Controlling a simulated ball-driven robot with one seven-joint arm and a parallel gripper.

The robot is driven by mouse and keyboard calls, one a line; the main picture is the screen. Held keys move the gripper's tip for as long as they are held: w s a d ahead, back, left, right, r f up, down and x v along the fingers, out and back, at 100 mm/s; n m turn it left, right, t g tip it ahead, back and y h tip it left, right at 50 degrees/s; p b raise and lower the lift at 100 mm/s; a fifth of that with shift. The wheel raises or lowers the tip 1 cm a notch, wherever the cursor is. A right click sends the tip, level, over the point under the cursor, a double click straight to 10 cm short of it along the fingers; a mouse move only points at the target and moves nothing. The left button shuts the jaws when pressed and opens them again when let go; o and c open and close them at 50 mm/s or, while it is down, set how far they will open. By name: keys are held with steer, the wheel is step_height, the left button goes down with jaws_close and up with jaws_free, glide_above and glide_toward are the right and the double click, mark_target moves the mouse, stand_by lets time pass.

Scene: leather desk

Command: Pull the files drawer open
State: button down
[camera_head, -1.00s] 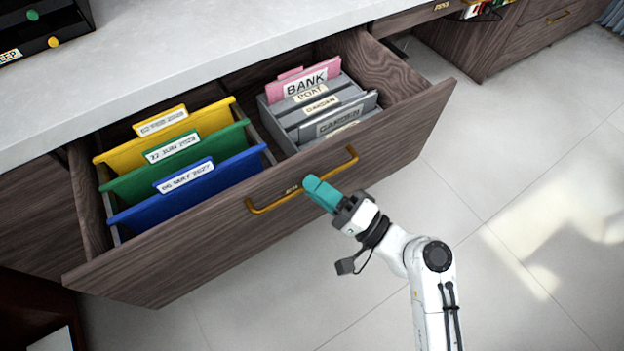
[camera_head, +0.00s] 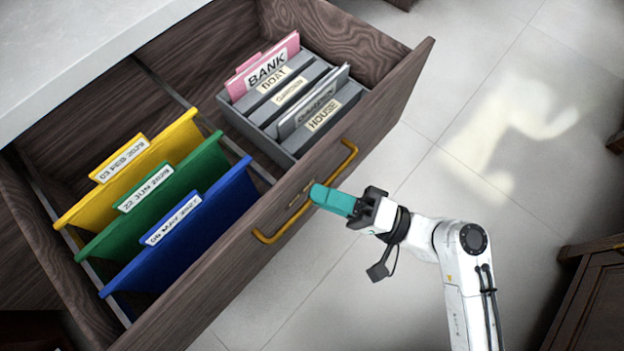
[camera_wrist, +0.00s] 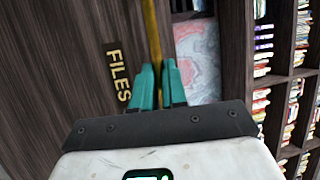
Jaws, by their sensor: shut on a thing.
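The files drawer (camera_head: 335,165) stands well out from under the desk top, its inside in plain view. Its brass handle (camera_head: 269,238) runs along the wooden front, and it also shows in the wrist view (camera_wrist: 151,35) beside the FILES label (camera_wrist: 119,75). My gripper (camera_head: 318,194) is at the middle of the handle, with its teal fingers shut on the bar. In the wrist view its two fingertips (camera_wrist: 157,68) close around the bar. The part of the handle between the fingers is hidden.
Yellow, green and blue folders (camera_head: 186,205) hang in the drawer's left part. A grey divider box (camera_head: 258,118) with BANK, BOAT and HOUSE tabs stands at right. The pale desk top (camera_head: 70,55) is behind. Open tiled floor (camera_head: 420,140) lies in front; a dark wooden cabinet (camera_head: 590,300) is at lower right.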

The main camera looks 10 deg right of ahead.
steer(key=shift+s+d+f, duration=0.1)
steer(key=shift+s+d, duration=0.2)
steer(key=shift+s, duration=0.15)
steer(key=c, duration=1.2)
jaws_free()
steer(key=shift+o, duration=0.2)
steer(key=shift+d, duration=0.1)
steer(key=v, duration=1)
steer(key=shift+s+d, duration=0.2)
steer(key=shift+s, duration=0.05)
steer(key=shift+f, duration=0.1)
